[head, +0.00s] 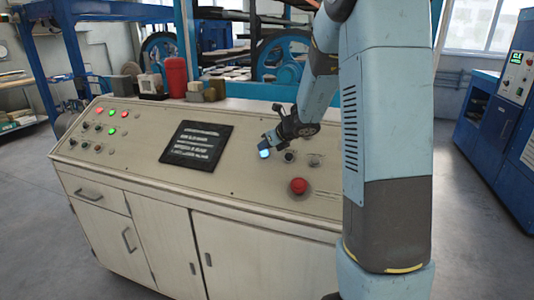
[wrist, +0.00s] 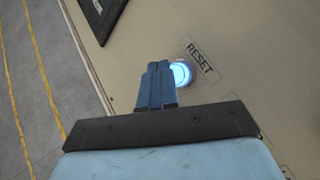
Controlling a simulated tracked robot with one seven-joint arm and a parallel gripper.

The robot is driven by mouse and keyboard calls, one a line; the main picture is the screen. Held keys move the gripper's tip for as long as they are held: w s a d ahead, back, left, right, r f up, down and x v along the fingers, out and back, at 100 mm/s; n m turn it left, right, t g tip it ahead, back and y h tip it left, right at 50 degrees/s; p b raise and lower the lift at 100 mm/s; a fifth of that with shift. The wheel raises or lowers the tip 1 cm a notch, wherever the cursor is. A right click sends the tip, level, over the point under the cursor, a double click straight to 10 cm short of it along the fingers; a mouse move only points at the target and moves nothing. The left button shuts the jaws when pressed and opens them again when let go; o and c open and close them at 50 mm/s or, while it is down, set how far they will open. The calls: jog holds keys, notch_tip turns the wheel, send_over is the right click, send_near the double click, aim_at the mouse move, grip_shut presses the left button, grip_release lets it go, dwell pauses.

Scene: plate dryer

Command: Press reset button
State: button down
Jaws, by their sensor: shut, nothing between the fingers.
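The reset button (wrist: 181,74) is a round button glowing blue-white, beside a "RESET" label (wrist: 200,57) on the beige panel. In the wrist view my gripper (wrist: 158,68) is shut and empty. Its fingertips overlap the left part of the button in the picture; I cannot tell whether they touch it. In the head view my gripper (head: 268,143) reaches down to the panel, with the blue-white glow of the button (head: 264,153) right at its tip.
The beige control console (head: 130,160) carries a dark display (head: 197,145), several small lit buttons at left and a red mushroom button (head: 299,186) below right of my gripper. Dark knobs (head: 289,156) sit close by. A red canister (head: 176,77) stands on the rear edge.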

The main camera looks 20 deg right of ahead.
jog(key=shift+w+f, duration=0.1)
jog(key=shift+f, duration=0.05)
jog(key=shift+w+d+f, duration=0.1)
jog(key=shift+f, duration=0.05)
jog(key=shift+w+d+f, duration=0.15)
jog(key=shift+f, duration=0.2)
dwell(0.9)
dwell(0.4)
jog(key=shift+s+a+r, duration=0.15)
jog(key=shift+s+r, duration=0.05)
jog(key=shift+r, duration=0.2)
jog(key=shift+s+a+r, duration=0.15)
jog(key=shift+r, duration=0.2)
jog(key=shift+s+a+r, duration=0.25)
jog(key=shift+s+r, duration=0.1)
jog(key=shift+r, duration=0.35)
jog(key=shift+s+a+r, duration=0.2)
jog(key=shift+s+r, duration=0.1)
jog(key=shift+r, duration=0.45)
jog(key=shift+s+a+r, duration=0.25)
jog(key=shift+s+r, duration=0.1)
jog(key=shift+r, duration=0.35)
